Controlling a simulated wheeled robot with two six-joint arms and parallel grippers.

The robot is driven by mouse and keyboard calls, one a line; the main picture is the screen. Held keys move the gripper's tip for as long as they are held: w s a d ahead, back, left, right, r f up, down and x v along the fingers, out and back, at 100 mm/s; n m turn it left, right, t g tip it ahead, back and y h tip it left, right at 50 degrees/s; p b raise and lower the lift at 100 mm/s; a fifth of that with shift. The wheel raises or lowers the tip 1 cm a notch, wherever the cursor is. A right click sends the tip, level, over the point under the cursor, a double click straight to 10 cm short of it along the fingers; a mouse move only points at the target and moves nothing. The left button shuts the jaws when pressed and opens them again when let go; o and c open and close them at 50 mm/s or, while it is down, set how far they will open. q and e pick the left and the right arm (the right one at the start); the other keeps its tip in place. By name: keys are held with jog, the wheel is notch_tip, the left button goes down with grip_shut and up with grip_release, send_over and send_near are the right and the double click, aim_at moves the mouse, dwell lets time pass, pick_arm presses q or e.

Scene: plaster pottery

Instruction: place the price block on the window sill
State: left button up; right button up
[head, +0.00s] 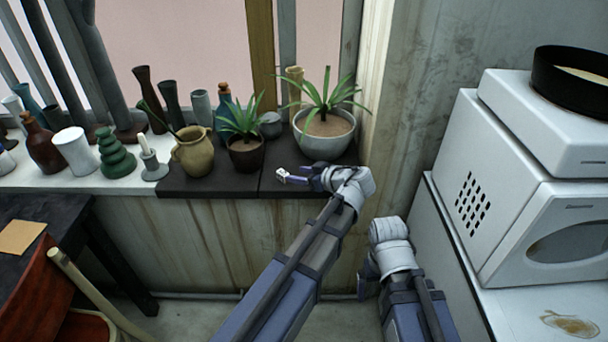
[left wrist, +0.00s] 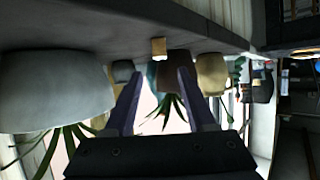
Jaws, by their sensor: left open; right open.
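The price block (head: 281,175) is a small pale block on the dark part of the window sill (head: 210,187), near its front edge. In the left wrist view, which is upside down, the block (left wrist: 159,47) sits on the dark sill surface, just past the fingertips and apart from them. My left gripper (head: 297,178) is low over the sill, open and empty, pointing left at the block; its spread fingers also show in the left wrist view (left wrist: 160,75). My right gripper (head: 369,272) hangs low in front of the wall, partly hidden by its own wrist.
A plant in a white pot (head: 325,146) stands behind my left gripper. A dark pot (head: 247,156) and a yellow jug (head: 193,156) stand left of the block. Several vases fill the sill's left. A white microwave (head: 530,200) is at right.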

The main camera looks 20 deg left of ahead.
pick_arm(q)
jog(key=s+d+f+m+g+h, duration=0.2)
jog(key=s+d+f+m+h, duration=0.1)
jog(key=s, duration=0.5)
jog(key=s+d+f+m+g+h, duration=0.2)
jog(key=s+d+f+m+h, duration=0.1)
jog(key=s+d+f+m, duration=0.2)
jog(key=s+d+f+m+g+h, duration=0.2)
jog(key=s+d+f+m+h, duration=0.2)
jog(key=s+d+m, duration=0.4)
jog(key=shift+s, duration=1.3)
